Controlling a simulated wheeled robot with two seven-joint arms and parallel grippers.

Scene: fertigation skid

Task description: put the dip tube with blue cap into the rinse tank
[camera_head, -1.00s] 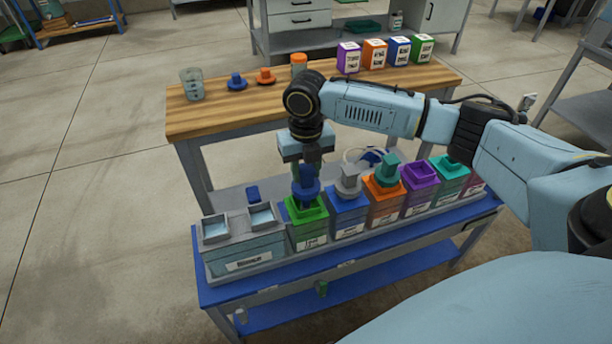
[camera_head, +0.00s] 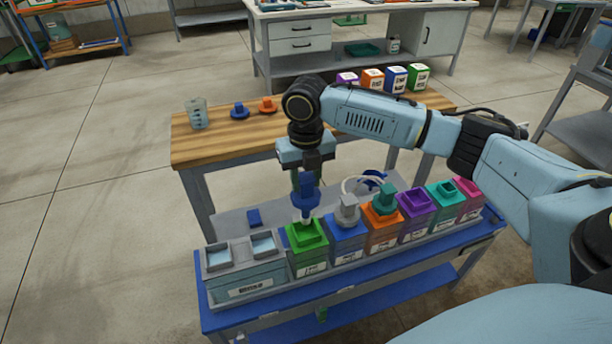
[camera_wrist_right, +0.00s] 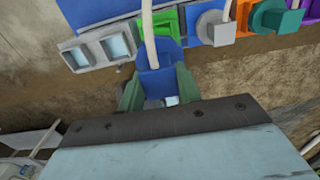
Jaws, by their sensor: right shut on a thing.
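The dip tube with blue cap (camera_head: 306,198) is held upright by my right gripper (camera_head: 305,177), which is shut on its cap. Its pale tube shows below the cap, over the green tank's opening; whether the lower end is still inside is hidden. In the right wrist view the blue cap (camera_wrist_right: 158,84) sits between the fingers and the pale tube (camera_wrist_right: 148,32) runs away from it. The rinse tank (camera_head: 248,283), grey-blue with two square openings, stands left of the green tank (camera_head: 307,258). It also shows in the wrist view (camera_wrist_right: 98,47). My left gripper is not in view.
Right of the green tank stand a blue tank (camera_head: 348,246) with a grey cap, an orange tank (camera_head: 382,234) with a teal cap and hose, and several others. A wooden bench (camera_head: 222,147) behind holds a beaker (camera_head: 197,114), caps and coloured boxes.

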